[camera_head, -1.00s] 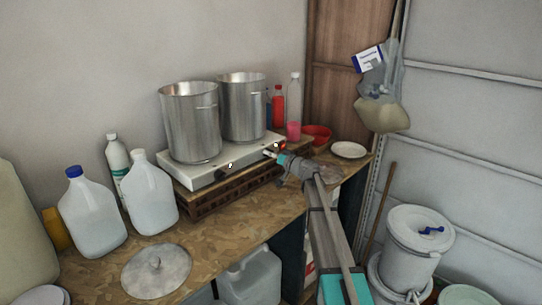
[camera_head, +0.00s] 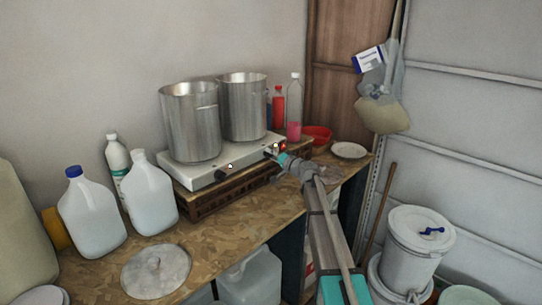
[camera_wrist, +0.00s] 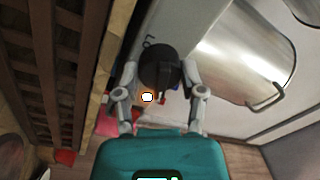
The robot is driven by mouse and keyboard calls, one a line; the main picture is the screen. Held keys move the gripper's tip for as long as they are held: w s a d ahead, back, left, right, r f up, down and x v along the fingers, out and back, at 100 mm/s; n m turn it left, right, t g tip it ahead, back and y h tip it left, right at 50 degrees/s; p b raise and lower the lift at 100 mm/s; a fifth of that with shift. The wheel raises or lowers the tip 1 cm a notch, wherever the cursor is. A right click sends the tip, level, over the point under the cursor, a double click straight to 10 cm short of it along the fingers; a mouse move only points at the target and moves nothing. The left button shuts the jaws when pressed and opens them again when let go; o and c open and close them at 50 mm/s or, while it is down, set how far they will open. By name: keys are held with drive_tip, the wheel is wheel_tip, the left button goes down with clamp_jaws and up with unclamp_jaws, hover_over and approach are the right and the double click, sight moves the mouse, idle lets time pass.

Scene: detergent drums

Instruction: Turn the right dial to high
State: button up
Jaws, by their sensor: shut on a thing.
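The hot plate (camera_head: 205,180) is a pale two-burner unit with dials on its front panel. The right dial (camera_wrist: 160,66) is a round black knob in the wrist view, with a pointer ridge on its face. Lettering beginning "Lo" is printed beside it. My gripper (camera_wrist: 160,78) has one finger on each side of this dial and is shut on it. In the head view my gripper (camera_head: 274,155) is at the right end of the front panel and largely hides the dial. The left dial (camera_head: 221,174) is free.
Two steel pots (camera_head: 190,125) (camera_head: 243,108) stand on the hot plate, which rests on a brown slatted stand (camera_head: 215,197). A lit indicator (camera_wrist: 147,97) shows near the right dial. Jugs (camera_head: 92,220) and a round lid (camera_head: 155,272) are on the counter's left.

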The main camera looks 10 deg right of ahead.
drive_tip(key=o, duration=1.2)
drive_tip(key=shift+c, duration=0.2)
drive_tip(key=shift+n, duration=0.6)
